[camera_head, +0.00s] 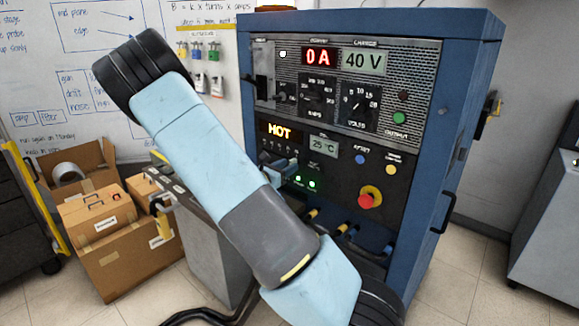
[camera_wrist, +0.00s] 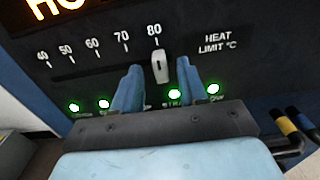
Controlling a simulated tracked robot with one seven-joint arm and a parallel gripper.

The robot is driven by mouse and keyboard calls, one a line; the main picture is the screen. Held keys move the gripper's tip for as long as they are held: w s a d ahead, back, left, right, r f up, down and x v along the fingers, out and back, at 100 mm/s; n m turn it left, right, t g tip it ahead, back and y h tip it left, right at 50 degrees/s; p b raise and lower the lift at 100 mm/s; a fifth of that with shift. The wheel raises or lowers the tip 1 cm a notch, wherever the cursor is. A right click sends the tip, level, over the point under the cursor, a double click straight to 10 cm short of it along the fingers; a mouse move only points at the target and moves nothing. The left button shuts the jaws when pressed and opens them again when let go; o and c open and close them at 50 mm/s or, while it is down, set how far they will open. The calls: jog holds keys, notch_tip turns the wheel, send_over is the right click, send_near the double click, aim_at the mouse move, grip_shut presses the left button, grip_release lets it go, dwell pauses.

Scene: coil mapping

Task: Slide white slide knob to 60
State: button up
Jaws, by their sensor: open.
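The white slide knob (camera_wrist: 160,69) stands just under the 80 mark, at the right end of a scale reading 40 to 80 in the wrist view. The label beside it reads HEAT LIMIT °C. My gripper (camera_wrist: 159,67) is open, with one blue finger on each side of the knob. A gap shows between the knob and each finger. In the head view my gripper (camera_head: 278,166) is at the panel below the HOT display, and the knob cannot be made out there.
The blue cabinet (camera_head: 461,120) carries displays reading 0 A, 40 V and 25 °C. A red stop button (camera_head: 370,196) sits right of my gripper. Green lights (camera_wrist: 174,94) lie below the scale. Cardboard boxes (camera_head: 131,258) stand at left.

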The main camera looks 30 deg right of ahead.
jog(key=shift+x, duration=0.85)
grip_shut()
